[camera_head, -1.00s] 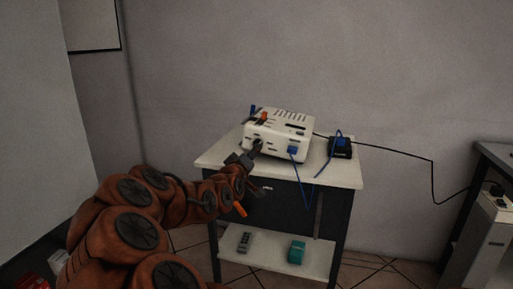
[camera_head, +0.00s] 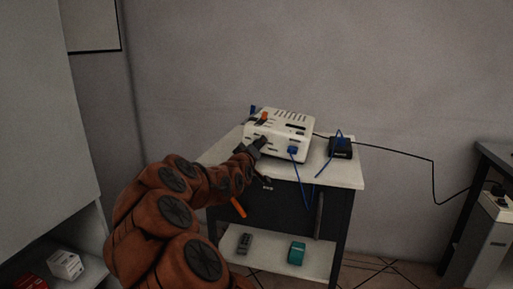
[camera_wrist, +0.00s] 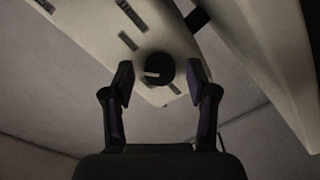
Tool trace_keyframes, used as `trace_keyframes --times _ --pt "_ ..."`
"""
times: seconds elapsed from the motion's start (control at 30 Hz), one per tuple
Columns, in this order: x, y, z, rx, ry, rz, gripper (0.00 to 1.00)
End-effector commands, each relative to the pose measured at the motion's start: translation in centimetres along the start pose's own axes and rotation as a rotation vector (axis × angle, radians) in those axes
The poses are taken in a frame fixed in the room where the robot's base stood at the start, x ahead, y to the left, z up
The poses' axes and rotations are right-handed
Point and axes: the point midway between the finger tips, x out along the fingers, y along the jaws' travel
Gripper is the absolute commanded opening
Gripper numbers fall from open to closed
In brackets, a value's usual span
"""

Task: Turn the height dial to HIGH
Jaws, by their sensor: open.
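The white device (camera_head: 281,133) stands on the small table, and its underside or front fills the upper part of the wrist view (camera_wrist: 150,25). A round black dial (camera_wrist: 159,70) with a light pointer mark sits on it. In the wrist view the pointer lies toward the left. My gripper (camera_wrist: 160,80) is open, with one finger on each side of the dial and a visible gap to it. In the head view my gripper (camera_head: 256,146) is at the device's front left, hiding the dial. No HIGH label is readable.
A black cable (camera_head: 395,153) runs right to another unit. An orange tool handle (camera_head: 238,207) hangs at the table's left. The lower shelf (camera_head: 270,258) holds a grey remote and a teal item.

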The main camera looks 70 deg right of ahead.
Motion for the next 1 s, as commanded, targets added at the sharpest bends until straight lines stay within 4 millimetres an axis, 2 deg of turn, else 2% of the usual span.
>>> trace_keyframes --times 0.13,0.67,0.7,1.0 --pt "-0.02 0.00 0.01 0.000 0.000 0.000 0.56" --pt "-0.03 -0.04 0.02 0.000 0.000 -0.001 0.00" --pt "0.63 0.10 0.24 0.001 -0.002 0.001 0.00" --pt "-0.05 0.02 -0.02 0.048 -0.002 -0.002 0.00"
